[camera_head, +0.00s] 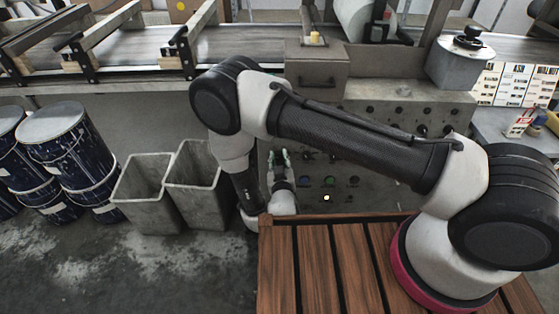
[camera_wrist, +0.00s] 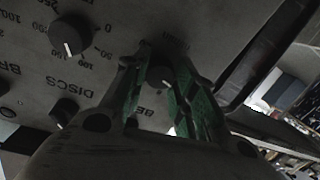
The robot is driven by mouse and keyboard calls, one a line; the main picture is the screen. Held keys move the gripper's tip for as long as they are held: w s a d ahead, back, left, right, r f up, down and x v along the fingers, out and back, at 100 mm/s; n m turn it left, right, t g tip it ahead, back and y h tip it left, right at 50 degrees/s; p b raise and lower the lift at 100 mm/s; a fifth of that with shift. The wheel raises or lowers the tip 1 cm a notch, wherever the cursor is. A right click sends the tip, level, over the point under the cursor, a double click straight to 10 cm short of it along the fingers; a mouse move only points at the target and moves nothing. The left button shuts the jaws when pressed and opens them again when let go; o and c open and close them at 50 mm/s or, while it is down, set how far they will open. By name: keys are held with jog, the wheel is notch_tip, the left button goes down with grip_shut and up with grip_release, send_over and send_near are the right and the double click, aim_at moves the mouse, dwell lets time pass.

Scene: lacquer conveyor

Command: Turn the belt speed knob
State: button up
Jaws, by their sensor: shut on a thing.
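In the wrist view my gripper (camera_wrist: 159,62) has its two green-padded fingers closed on either side of a small dark knob (camera_wrist: 160,78) with a light pointer mark. Lettering beside this knob seems to start with "BE"; the rest is hidden by a finger, so I take it as the belt speed knob. In the head view my gripper (camera_head: 280,158) is at the left part of the grey control panel (camera_head: 385,165), low on the machine. The knob itself is hidden there.
Another dial (camera_wrist: 70,34) with a number scale and a knob near the word "DISCS" (camera_wrist: 64,112) sit close to my fingers. Coloured buttons (camera_head: 329,181) are right of my gripper. Grey bins (camera_head: 143,190) and blue drums (camera_head: 66,140) stand left. A slatted wooden top (camera_head: 335,262) is in front.

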jog(key=o, duration=1)
jog(key=shift+o, duration=0.2)
jog(key=shift+r, duration=0.1)
notch_tip(320, 180, up, 10)
